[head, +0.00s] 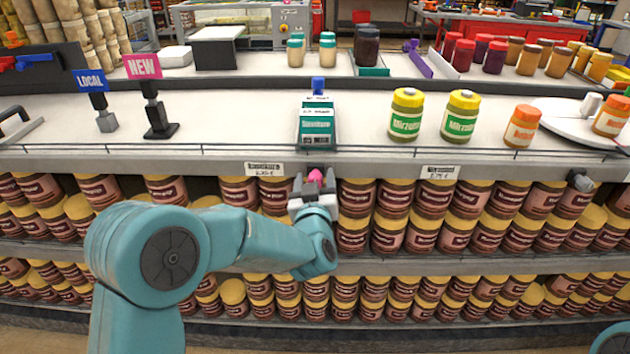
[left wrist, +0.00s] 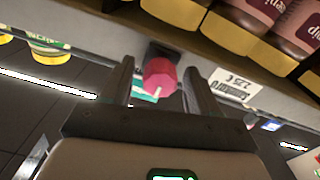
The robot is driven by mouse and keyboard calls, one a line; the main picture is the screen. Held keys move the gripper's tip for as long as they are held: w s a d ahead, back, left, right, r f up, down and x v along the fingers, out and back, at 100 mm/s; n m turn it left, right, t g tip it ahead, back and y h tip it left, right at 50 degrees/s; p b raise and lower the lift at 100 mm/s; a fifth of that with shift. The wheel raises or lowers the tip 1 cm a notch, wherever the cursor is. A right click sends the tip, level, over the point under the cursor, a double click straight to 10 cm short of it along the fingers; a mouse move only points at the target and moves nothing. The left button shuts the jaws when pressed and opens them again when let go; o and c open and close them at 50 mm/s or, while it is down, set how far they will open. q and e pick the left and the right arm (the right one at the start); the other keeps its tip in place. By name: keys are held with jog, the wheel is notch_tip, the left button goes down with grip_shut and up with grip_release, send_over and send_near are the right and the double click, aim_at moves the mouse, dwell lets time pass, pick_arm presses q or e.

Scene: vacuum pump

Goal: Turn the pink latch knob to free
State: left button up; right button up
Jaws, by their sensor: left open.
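The pink latch knob (head: 315,175) sits on the front edge of the counter, just below the teal device. In the left wrist view the knob (left wrist: 160,76) is a faceted pink piece with a small pale mark, on a dark mount. My left gripper (head: 314,184) is open, with one finger on each side of the knob. In the left wrist view the fingers of my left gripper (left wrist: 160,85) stand apart around the knob, with a gap showing on both sides. My right gripper is not in view.
A teal device (head: 317,125) stands on the counter above the knob. Price labels (head: 263,169) flank the knob. Shelves of brown jars (head: 390,235) with yellow lids lie below. Green-labelled jars (head: 405,115) stand to the right on the counter. A dark grey knob (head: 580,180) is further right.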

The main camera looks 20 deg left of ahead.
pick_arm(q)
jog(key=c, duration=1)
jog(key=shift+f+n+b, duration=0.2)
jog(key=shift+n+b, duration=0.3)
jog(key=shift+b, duration=0.35)
jog(key=shift+c, duration=0.2)
jog(key=n+b, duration=1.1)
jog(key=b, duration=0.2)
jog(key=shift+f, duration=0.1)
jog(key=n+b, duration=0.3)
jog(key=n, duration=0.1)
jog(key=shift+b, duration=0.35)
jog(key=shift+a+n+b, duration=0.1)
jog(key=shift+n+b, duration=0.45)
jog(key=shift+n, duration=0.35)
jog(key=o, duration=1)
jog(key=shift+o, duration=0.2)
